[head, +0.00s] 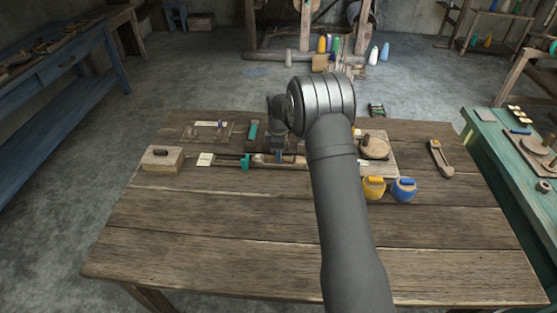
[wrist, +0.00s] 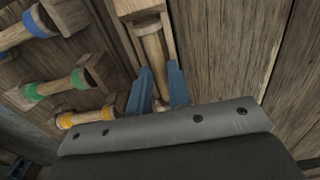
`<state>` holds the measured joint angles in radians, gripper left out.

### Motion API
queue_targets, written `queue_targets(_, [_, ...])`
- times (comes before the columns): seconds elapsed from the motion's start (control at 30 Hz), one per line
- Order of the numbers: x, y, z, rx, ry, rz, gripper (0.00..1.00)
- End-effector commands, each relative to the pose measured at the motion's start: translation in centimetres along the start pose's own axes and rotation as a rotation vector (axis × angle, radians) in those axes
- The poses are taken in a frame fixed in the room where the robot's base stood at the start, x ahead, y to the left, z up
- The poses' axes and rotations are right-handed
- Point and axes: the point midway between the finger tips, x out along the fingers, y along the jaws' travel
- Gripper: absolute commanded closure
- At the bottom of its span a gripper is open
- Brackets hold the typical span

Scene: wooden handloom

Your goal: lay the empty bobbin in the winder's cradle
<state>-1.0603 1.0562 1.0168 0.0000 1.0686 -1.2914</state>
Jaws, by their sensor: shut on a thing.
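My gripper (wrist: 163,82) has its two blue fingers on either side of a plain wooden bobbin (wrist: 151,48) in the wrist view. The bobbin has a bare barrel and a flange at its far end; its near end is hidden behind the gripper body. Wooden rails (wrist: 121,38) flank the bobbin; I cannot tell whether it touches them or rests between them. In the head view my gripper (head: 279,156) is low over the back of the table, partly hidden by my arm.
Bobbins with blue (wrist: 38,22), green (wrist: 58,84) and yellow (wrist: 85,117) ends lie left in the wrist view. A yellow jar (head: 374,188), a blue jar (head: 404,189), a wooden block (head: 162,159) and a shuttle-like piece (head: 440,158) stand around. The table's front (head: 200,240) is clear.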

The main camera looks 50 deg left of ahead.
Motion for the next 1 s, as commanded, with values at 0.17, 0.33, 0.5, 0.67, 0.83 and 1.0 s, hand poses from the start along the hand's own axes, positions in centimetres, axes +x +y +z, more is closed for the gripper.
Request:
queue_targets(0.17, [-1.5, 0.0, 0.0, 0.0, 0.0, 0.001, 0.97])
queue_targets(0.33, [-2.9, 0.0, 0.0, 0.0, 0.0, 0.002, 0.97])
queue_targets(0.5, [-4.2, 0.0, 0.0, 0.0, 0.0, 0.002, 0.97])
queue_targets(0.67, [-5.0, 0.0, 0.0, 0.0, 0.0, 0.0, 0.97])
queue_targets(0.83, [-5.0, 0.0, 0.0, 0.0, 0.0, 0.0, 0.97])
queue_targets(1.0, [-4.9, 0.0, 0.0, 0.0, 0.0, 0.0, 0.97])
